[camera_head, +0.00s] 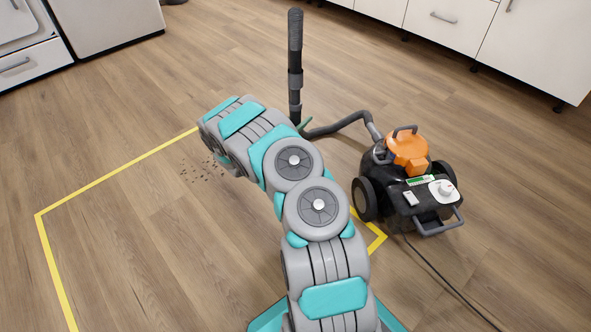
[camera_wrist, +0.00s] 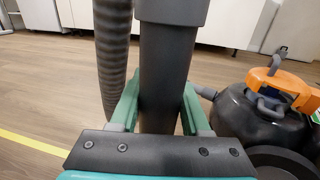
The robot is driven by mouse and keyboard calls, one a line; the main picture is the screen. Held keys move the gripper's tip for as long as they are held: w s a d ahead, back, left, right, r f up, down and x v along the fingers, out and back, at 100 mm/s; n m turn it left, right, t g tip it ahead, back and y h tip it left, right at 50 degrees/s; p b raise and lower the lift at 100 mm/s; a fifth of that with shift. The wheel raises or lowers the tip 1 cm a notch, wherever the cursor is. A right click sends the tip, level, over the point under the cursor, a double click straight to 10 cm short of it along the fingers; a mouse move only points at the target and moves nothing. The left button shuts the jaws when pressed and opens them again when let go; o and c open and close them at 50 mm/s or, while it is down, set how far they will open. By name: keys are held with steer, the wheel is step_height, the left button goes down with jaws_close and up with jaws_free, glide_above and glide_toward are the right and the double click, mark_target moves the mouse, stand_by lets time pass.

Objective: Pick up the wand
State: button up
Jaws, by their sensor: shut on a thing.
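The wand (camera_head: 295,62) is a dark upright tube with a grey band, standing beyond my arm in the head view. In the wrist view the wand (camera_wrist: 165,75) runs upright between the two green fingers of my gripper (camera_wrist: 160,110), which is shut on it. In the head view my gripper (camera_head: 305,125) is mostly hidden behind my arm, with only a bit of green showing at the wand. The wand's lower end is hidden in both views.
A ribbed hose (camera_wrist: 113,55) hangs left of the wand. In the head view the hose (camera_head: 345,124) runs to a black and orange vacuum (camera_head: 408,170) on the right. Yellow tape (camera_head: 115,172) and dark debris (camera_head: 208,170) lie on the floor. White cabinets (camera_head: 450,30) stand behind.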

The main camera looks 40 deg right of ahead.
jaws_close()
steer(key=shift+r, duration=0.15)
